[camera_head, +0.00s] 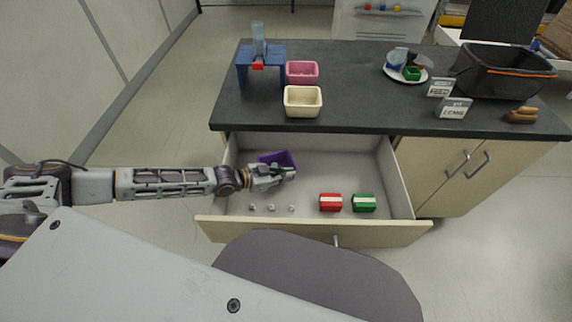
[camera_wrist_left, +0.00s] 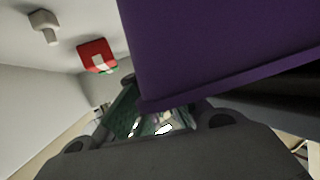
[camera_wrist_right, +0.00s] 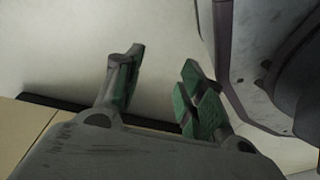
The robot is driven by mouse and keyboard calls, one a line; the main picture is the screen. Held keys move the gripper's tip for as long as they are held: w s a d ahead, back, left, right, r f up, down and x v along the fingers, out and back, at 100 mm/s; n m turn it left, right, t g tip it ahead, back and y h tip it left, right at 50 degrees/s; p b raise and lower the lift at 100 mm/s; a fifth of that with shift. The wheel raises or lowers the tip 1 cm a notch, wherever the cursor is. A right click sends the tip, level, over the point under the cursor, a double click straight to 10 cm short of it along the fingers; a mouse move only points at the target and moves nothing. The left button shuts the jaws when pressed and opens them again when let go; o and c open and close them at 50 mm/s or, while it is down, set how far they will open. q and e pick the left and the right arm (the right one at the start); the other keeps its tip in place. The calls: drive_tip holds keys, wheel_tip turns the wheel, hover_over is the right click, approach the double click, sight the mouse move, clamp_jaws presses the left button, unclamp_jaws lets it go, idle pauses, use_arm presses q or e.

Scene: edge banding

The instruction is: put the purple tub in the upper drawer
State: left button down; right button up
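The purple tub (camera_head: 276,157) is inside the open upper drawer (camera_head: 340,164), toward its back left, and looks tilted. My left gripper (camera_head: 284,173) reaches in over the drawer's left side and is at the tub's near side. In the left wrist view the tub (camera_wrist_left: 220,45) fills the upper right and hides part of the fingers. One green-padded finger shows at its left; whether the fingers grip the tub cannot be told. My right gripper (camera_wrist_right: 160,85) shows only in the right wrist view; its fingers are apart with nothing between them.
The drawer also holds a red box (camera_head: 330,202), a green box (camera_head: 364,203) and small pale pieces (camera_head: 271,207). On the dark countertop (camera_head: 360,105) above stand a pink tub (camera_head: 302,72), a cream tub (camera_head: 302,101), a blue stand (camera_head: 246,66) and a black basket (camera_head: 500,75).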

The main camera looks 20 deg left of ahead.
use_arm(q)
drive_tip(key=shift+w+a, duration=0.2)
drive_tip(key=shift+w, duration=0.7)
drive_tip(key=shift+w+a, duration=0.1)
drive_tip(key=shift+w, duration=0.15)
use_arm(e)
drive_tip(key=shift+w+a+r, duration=0.4)
drive_tip(key=shift+w+r, duration=0.1)
drive_tip(key=shift+r, duration=0.05)
drive_tip(key=shift+s, duration=0.1)
use_arm(q)
drive_tip(key=shift+w, duration=0.1)
use_arm(e)
drive_tip(key=shift+f, duration=0.1)
